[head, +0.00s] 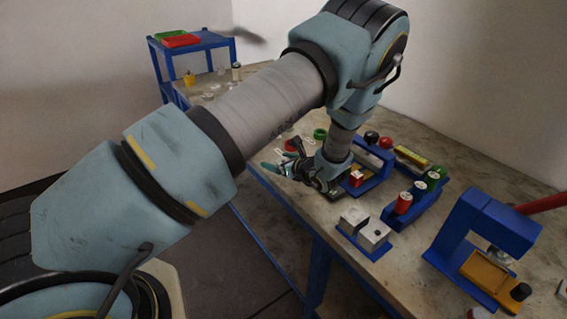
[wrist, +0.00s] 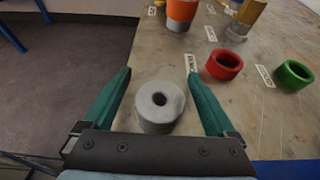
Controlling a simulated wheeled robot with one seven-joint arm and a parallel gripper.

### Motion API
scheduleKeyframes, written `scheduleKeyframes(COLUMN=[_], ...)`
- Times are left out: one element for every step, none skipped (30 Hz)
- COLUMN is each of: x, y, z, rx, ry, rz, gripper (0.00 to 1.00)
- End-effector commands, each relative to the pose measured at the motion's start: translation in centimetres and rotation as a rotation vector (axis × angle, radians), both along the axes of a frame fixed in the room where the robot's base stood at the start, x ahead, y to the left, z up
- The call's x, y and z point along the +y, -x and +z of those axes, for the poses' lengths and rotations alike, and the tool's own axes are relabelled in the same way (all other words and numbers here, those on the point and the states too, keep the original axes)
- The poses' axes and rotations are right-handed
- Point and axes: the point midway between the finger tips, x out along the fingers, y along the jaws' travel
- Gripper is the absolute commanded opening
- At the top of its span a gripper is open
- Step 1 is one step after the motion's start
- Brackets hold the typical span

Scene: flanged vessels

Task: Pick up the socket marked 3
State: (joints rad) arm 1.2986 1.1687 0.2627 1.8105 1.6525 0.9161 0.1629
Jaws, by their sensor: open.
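A grey cylinder (wrist: 160,105) with a round hole in its top stands upright on the table in the wrist view. It looks like a socket, but I can read no number 3 on it. My gripper (wrist: 160,74) is open, with one teal finger left of the cylinder and one right of it, and clear gaps on both sides. In the head view my gripper (head: 277,168) is low near the table's front edge, and the grey cylinder cannot be made out there.
A red ring (wrist: 224,64) and a green ring (wrist: 294,74) lie to the right, with small white labels near them. An orange-and-grey cylinder (wrist: 182,12) stands beyond. The table edge is close on the left. Blue fixtures (head: 411,203) crowd the table's right side.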

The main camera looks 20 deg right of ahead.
Motion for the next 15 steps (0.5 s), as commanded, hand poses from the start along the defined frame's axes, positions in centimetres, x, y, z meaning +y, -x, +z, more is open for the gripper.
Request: scheduleKeyframes(x=[-0.01, -0.01, -0.02, -0.02, -0.03, -0.03, -0.02, -0.02, -0.02, -0.02, -0.02, -0.02, -0.02, -0.02, -0.02], y=[-0.11, -0.13, -0.14, -0.13, -0.13, -0.13, -0.12, -0.12, -0.11, -0.11, -0.11, -0.11, -0.11, -0.11, -0.11], z=[-0.02, -0.05, -0.08, -0.09, -0.08, -0.08, -0.08, -0.08, -0.08, -0.08, -0.08, -0.08, -0.07, -0.07, -0.06], rx=[0.0, 0.0, 0.0, 0.0, 0.0, 0.0, 0.0, 0.0, 0.0, 0.0, 0.0, 0.0, 0.0, 0.0, 0.0], ry=[0.001, 0.001, 0.001, 0.001, 0.001, 0.001, 0.001, 0.001, 0.001, 0.001, 0.001, 0.001, 0.001, 0.001, 0.001], rz=[-0.001, -0.001, -0.001, -0.001, -0.001, -0.001, -0.001, -0.001, -0.001, -0.001, -0.001, -0.001, 0.0, 0.0, 0.0], gripper=[0.92, 0.92, 0.92, 0.92, 0.92, 0.92, 0.9, 0.87, 0.82, 0.79, 0.76, 0.71, 0.68, 0.65, 0.6])
